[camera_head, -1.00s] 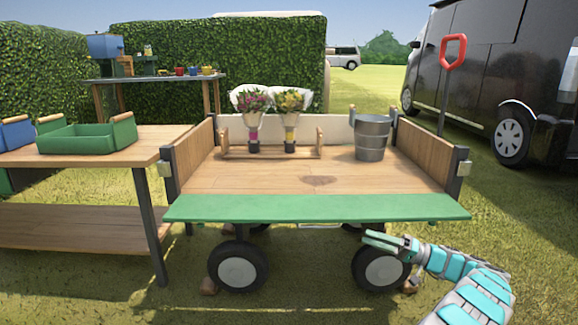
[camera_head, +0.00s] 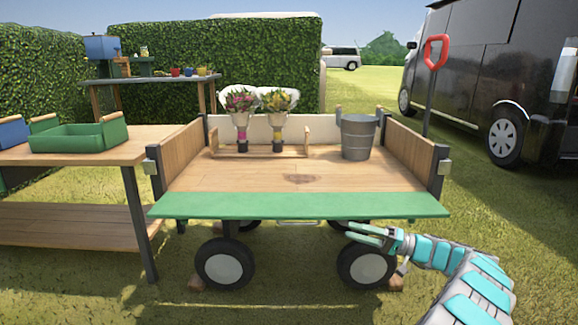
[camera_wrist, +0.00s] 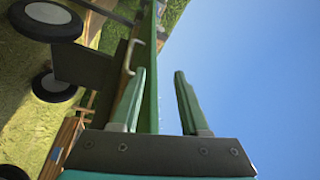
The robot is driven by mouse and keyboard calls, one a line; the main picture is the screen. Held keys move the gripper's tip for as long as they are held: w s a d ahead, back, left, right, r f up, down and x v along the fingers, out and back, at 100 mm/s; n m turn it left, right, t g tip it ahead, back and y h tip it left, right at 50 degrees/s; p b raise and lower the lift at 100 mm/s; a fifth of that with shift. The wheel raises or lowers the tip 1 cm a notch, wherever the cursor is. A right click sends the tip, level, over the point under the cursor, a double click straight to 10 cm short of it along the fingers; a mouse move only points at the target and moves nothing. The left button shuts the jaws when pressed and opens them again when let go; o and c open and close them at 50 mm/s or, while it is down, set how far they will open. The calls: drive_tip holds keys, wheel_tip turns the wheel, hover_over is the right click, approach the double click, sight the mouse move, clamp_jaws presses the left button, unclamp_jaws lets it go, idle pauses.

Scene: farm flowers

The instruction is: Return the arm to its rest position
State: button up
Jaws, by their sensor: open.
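My gripper (camera_head: 364,234) is at the lower right in the head view, just in front of the cart's green front edge and near its right front wheel. Its two fingers are apart with nothing between them. In the wrist view my gripper (camera_wrist: 165,100) is also open and empty, and the picture is turned sideways. The green edge board (camera_wrist: 150,70) of the cart runs close beside the left finger there; I cannot tell whether they touch. My arm is bent, reaching in from the lower right.
The wooden cart (camera_head: 400,180) holds two bouquets (camera_head: 240,105) in a rack and a grey metal bucket (camera_head: 357,137). A table (camera_head: 140,145) with a green tray (camera_head: 75,139) stands left. A black van (camera_head: 490,80) and a red-handled tool (camera_head: 436,52) are at right. Grass (camera_head: 520,225) lies open at right.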

drive_tip(key=s+a+r+n+g+h, duration=0.1)
drive_tip(key=s+a+r+g, duration=0.3)
drive_tip(key=a, duration=0.3)
drive_tip(key=s+a+r+g, duration=0.1)
drive_tip(key=s+a+r, duration=0.2)
drive_tip(key=s+a, duration=0.3)
drive_tip(key=s+a+g+h, duration=0.2)
drive_tip(key=s+a+h, duration=0.15)
drive_tip(key=s, duration=0.45)
drive_tip(key=s+a+g+h, duration=0.25)
drive_tip(key=s+a, duration=0.25)
drive_tip(key=s, duration=0.4)
drive_tip(key=s+d+f+h, duration=0.2)
drive_tip(key=s+h, duration=0.1)
drive_tip(key=s, duration=0.3)
drive_tip(key=s+d+f+h, duration=0.1)
drive_tip(key=s+f+h, duration=0.2)
drive_tip(key=s, duration=0.4)
drive_tip(key=s+d+f+m+t+h, duration=0.1)
drive_tip(key=s+d+f+h, duration=0.2)
drive_tip(key=s+d, duration=0.35)
drive_tip(key=s+d+f+m+t+h, duration=0.2)
drive_tip(key=s+d+f+h, duration=0.1)
drive_tip(key=s+d, duration=0.4)
wheel_tip(320, 180, up, 14)
drive_tip(key=w+p, duration=0.1)
drive_tip(key=p, duration=1.3)
drive_tip(key=shift+d+r+p, duration=0.2)
drive_tip(key=shift+d+p, duration=0.1)
drive_tip(key=shift+d, duration=0.15)
